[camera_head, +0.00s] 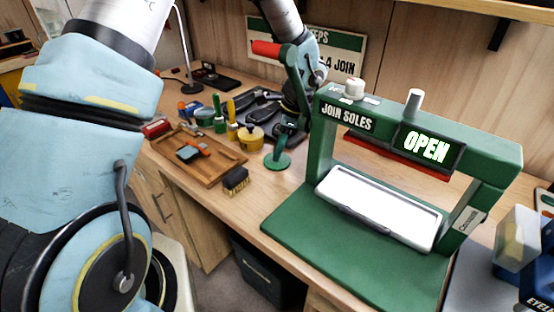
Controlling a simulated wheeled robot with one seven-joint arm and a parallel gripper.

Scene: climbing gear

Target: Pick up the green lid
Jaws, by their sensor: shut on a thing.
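The green lid (277,161) is most likely the round green disc with an upright green stem near the middle of the bench. My gripper (288,125) comes down from above, at the top of this stem, and is shut on it. The press frame and its green lever partly hide my gripper, and the fingertips are small and dark. I cannot tell whether the disc touches the bench or hangs just above it.
A green press (349,116) marked "JOIN SOLES", with a lit "OPEN" display (427,147), stands close right. A wooden tray (211,169), a brush (235,181) and a yellow pot (250,137) lie left. Bare bench shows in front of the disc.

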